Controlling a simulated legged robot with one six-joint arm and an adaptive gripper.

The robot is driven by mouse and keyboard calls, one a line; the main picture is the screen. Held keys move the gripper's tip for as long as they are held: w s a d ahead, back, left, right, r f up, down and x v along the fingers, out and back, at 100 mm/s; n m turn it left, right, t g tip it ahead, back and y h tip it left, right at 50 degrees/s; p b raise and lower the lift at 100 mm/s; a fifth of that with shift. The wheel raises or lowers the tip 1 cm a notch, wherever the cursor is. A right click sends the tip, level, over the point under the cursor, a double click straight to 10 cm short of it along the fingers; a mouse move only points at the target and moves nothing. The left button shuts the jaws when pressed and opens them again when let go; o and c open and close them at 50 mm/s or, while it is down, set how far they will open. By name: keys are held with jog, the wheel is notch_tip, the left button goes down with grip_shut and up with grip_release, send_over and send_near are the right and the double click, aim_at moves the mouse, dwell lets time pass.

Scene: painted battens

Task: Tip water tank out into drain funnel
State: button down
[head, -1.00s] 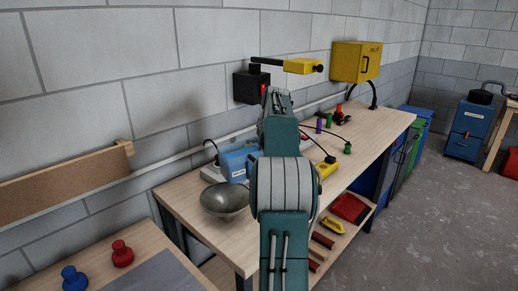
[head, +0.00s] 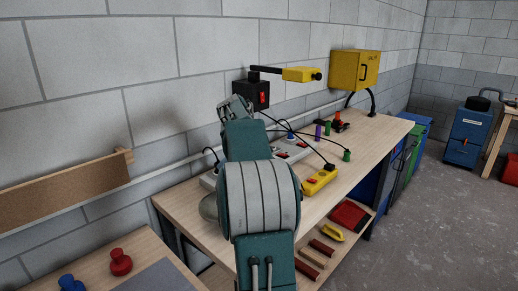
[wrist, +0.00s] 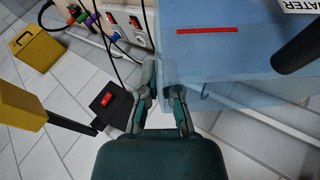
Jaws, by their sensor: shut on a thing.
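The water tank (wrist: 225,65) is a translucent blue box with a red line and a partly cut-off WATER label, large in the upper right of the wrist view. My gripper (wrist: 164,92) is shut at its near left edge; the exact grip point is hard to see. A dark bar crosses the tank's right side. In the head view my arm hides the tank. A grey metal bowl, which looks like the drain funnel (head: 208,208), shows only its left edge on the bench beside my arm. I cannot tell how far the tank is tilted.
A black switch box (head: 262,95) with a yellow-ended arm (head: 300,75) sticks out from the wall near my arm. Cables, a yellow socket block (head: 320,180) and small coloured pegs occupy the bench (head: 372,150).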

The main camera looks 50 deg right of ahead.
jog(key=w+a+n+g+h, duration=0.1)
jog(key=w+a+n+h, duration=0.1)
jog(key=a+h, duration=0.4)
jog(key=w+a+r+n+h, duration=0.1)
jog(key=w+a+n+h, duration=0.1)
jog(key=w+a+h, duration=0.2)
jog(key=shift+a+n+g+h, duration=0.3)
jog(key=shift+a+g+h, duration=0.1)
jog(key=shift+a+h, duration=1.2)
dwell(0.5)
jog(key=shift+a+r, duration=0.1)
dwell(0.9)
dwell(2.0)
